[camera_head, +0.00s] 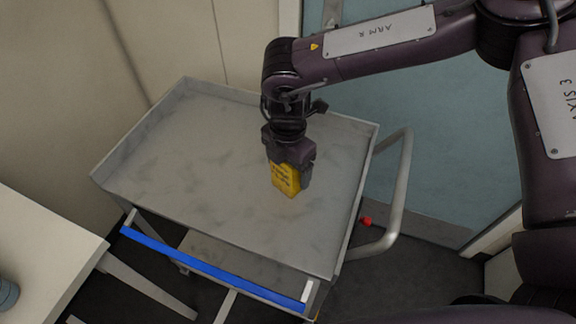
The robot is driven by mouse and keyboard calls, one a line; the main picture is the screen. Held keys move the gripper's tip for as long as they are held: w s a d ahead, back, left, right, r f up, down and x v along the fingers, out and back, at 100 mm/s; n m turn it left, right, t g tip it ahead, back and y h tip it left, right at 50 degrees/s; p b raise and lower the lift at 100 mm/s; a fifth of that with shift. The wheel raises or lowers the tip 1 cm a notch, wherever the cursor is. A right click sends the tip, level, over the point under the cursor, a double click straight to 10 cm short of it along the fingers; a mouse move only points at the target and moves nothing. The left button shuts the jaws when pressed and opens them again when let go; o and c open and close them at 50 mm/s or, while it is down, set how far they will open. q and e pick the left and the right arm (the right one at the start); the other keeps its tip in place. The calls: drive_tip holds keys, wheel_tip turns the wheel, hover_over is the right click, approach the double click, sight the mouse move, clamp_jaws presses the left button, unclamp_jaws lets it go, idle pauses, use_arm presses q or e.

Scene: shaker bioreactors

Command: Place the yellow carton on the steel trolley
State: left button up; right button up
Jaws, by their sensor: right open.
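The yellow carton (286,181) has dark print on its face and is at the top tray of the steel trolley (190,150), right of the tray's middle. My right gripper (290,166) points down over the carton from above, its fingers around the carton's upper part. The gripper is open and hides the carton's top. The carton looks upright, and its lower end appears to rest on the tray. My left gripper is not in view.
The tray has a raised rim and is otherwise bare. A blue strip (210,268) runs along the trolley's near side, and a bent handle (398,190) sticks out at its right. A pale table (40,250) stands at the lower left. Cabinets (190,40) stand behind the trolley.

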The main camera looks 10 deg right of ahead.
wheel_tip(320, 180, up, 12)
drive_tip(key=shift+f+b, duration=0.1)
drive_tip(key=shift+b, duration=0.5)
